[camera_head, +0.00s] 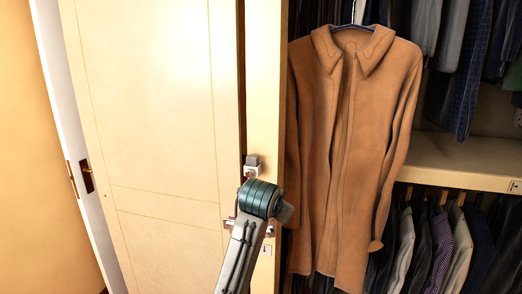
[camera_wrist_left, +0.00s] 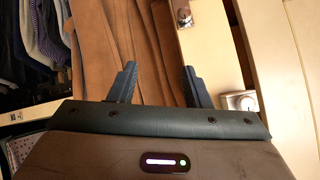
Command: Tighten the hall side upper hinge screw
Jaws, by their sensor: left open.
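A small metal hinge fitting (camera_head: 252,168) with a grey block on top sits on the pale post beside the wardrobe door (camera_head: 150,110). More reddish-brown metal hardware (camera_head: 268,230) shows lower down, partly covered by my arm. I cannot make out which piece is the hall side upper hinge screw. In the left wrist view, a metal fitting (camera_wrist_left: 238,100) with a round part is right of the fingers. My left gripper (camera_wrist_left: 159,70) is open, its two blue fingers apart with nothing between them. In the head view my arm's dark green joint hides its fingers. My right gripper is out of view.
A brown coat (camera_head: 345,150) hangs right of the post and also fills the space behind the fingers in the wrist view. A shelf (camera_head: 470,160) and rows of hanging clothes (camera_head: 440,245) are farther right. A white door edge (camera_head: 75,140) stands at left.

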